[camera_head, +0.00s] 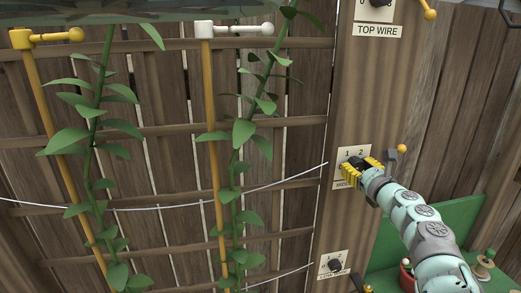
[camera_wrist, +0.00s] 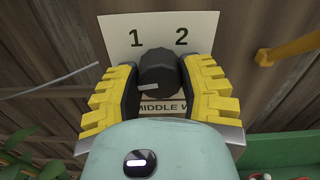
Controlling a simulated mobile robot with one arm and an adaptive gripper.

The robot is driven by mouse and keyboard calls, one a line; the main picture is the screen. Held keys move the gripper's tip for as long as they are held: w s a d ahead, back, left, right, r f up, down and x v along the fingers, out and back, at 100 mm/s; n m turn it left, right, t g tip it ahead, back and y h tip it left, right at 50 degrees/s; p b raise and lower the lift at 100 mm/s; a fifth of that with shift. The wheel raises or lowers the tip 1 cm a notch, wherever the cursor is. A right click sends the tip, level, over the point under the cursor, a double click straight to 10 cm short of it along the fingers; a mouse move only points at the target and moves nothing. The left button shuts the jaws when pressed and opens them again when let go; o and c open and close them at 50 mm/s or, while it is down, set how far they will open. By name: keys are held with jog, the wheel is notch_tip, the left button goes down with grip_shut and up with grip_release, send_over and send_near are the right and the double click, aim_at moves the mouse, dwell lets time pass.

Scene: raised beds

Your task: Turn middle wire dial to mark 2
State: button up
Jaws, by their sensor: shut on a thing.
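The middle wire dial (camera_wrist: 160,70) is a dark ribbed knob on a white plate (camera_wrist: 117,30) printed with 1 at left and 2 at right. The "MIDDLE W..." label (camera_wrist: 163,107) shows below, partly hidden. My gripper (camera_head: 362,165) is at this plate on the wooden post. In the wrist view, the yellow-and-black fingers of my gripper (camera_wrist: 160,78) are shut on the dial, one on each side. In the head view, the fingers mostly hide the dial.
The top wire dial (camera_head: 379,3) and low wire dial (camera_head: 335,265) are above and below on the same post (camera_head: 385,75). A lever with an orange ball (camera_head: 401,149) stands just right of my gripper. Plants and a slack wire (camera_head: 270,187) are left. A green shelf (camera_head: 385,250) is below.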

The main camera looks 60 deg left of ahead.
jog(key=m, duration=0.3)
jog(key=m+p, duration=0.1)
jog(key=m, duration=0.3)
jog(key=m+p, duration=0.2)
jog(key=m, duration=0.4)
jog(key=shift+m, duration=0.3)
jog(key=m+p, duration=0.2)
jog(key=m, duration=0.1)
jog(key=m+p, duration=0.2)
jog(key=m, duration=0.2)
jog(key=shift+r, duration=0.15)
jog(key=m+p, duration=0.2)
jog(key=m, duration=0.2)
jog(key=shift+p, duration=0.4)
jog(key=shift+m+p, duration=0.45)
jog(key=shift+m, duration=0.45)
jog(key=shift+s+m, duration=0.1)
jog(key=shift+m, duration=0.2)
